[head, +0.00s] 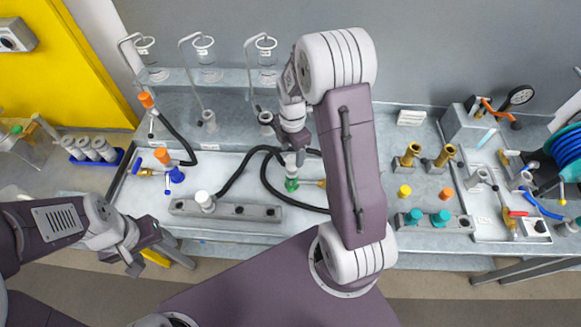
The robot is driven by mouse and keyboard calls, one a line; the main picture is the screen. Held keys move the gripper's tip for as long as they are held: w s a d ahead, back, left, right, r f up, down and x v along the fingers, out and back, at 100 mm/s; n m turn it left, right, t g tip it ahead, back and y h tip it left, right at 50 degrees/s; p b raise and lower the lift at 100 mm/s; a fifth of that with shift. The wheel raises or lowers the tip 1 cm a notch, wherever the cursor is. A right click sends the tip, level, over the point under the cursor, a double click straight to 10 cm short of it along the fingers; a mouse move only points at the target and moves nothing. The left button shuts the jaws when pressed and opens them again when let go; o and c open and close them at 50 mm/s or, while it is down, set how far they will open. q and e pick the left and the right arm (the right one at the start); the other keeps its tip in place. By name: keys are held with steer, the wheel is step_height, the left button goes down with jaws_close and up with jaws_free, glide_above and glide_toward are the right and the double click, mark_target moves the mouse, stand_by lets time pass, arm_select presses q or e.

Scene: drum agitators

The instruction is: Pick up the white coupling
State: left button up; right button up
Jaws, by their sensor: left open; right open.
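Another whitish fitting (291,161) sits on a green part (292,184), just below my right gripper. My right gripper (298,146) points down over the bench, right of and behind the white coupling. It is open; its fingertips are small and partly merge with the fitting below. My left gripper (138,258) is open and empty in front of the bench, lower left of the white coupling and apart from it.
Black hoses (239,172) curve across the bench behind the block. Orange and blue fittings (168,166) lie to the left. Teal caps (441,217), brass fittings (411,155) and a tray (483,232) are on the right. Clear cylinders (207,60) stand at the back.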

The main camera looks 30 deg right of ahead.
mark_target(292, 159)
steer(key=shift+s+f, duration=0.15)
steer(key=shift+f, duration=0.6)
step_height(292, 159, down, 4)
steer(key=shift+f+p, duration=0.15)
steer(key=shift+p, duration=0.75)
steer(key=shift+w+f, duration=0.2)
steer(key=shift+f, duration=0.15)
steer(key=shift+s, duration=0.1)
steer(key=c, duration=0.3)
jaws_close()
